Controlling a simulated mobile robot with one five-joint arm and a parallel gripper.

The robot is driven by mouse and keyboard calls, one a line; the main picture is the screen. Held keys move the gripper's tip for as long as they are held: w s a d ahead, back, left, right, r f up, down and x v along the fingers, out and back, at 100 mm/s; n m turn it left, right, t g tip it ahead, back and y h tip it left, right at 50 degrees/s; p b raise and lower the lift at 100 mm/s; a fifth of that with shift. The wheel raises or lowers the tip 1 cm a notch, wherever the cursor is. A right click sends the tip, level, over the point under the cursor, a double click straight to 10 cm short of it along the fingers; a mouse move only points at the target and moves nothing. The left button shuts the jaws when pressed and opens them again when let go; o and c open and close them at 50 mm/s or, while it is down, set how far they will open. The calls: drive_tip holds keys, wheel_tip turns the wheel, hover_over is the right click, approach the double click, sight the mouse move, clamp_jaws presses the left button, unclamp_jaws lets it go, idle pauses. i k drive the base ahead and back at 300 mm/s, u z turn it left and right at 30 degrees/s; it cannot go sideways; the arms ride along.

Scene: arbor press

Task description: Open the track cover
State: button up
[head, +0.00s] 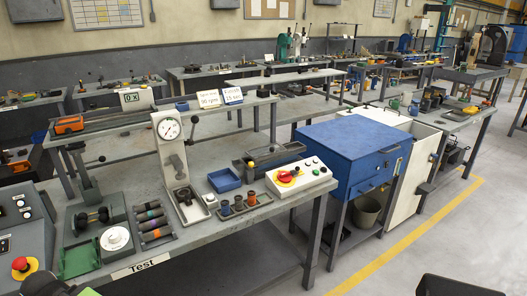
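No part is plainly marked as the track cover, and I cannot tell which one it is. A green flat piece (77,259) sits at the bench's front left edge. I cannot tell whether either is the cover, or whether it is open or closed.
The bench marked "Test" (141,267) carries a dial gauge stand (171,150), a white round dial (115,240) and a red-button control box (299,176). A blue cabinet (345,150) stands to its right. The floor (460,235) beyond the yellow line is mostly clear.

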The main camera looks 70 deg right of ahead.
sight(272, 149)
drive_tip(key=u, duration=0.1)
drive_tip(key=k, duration=1.25)
drive_tip(key=z, duration=0.7)
drive_tip(key=i, duration=0.9)
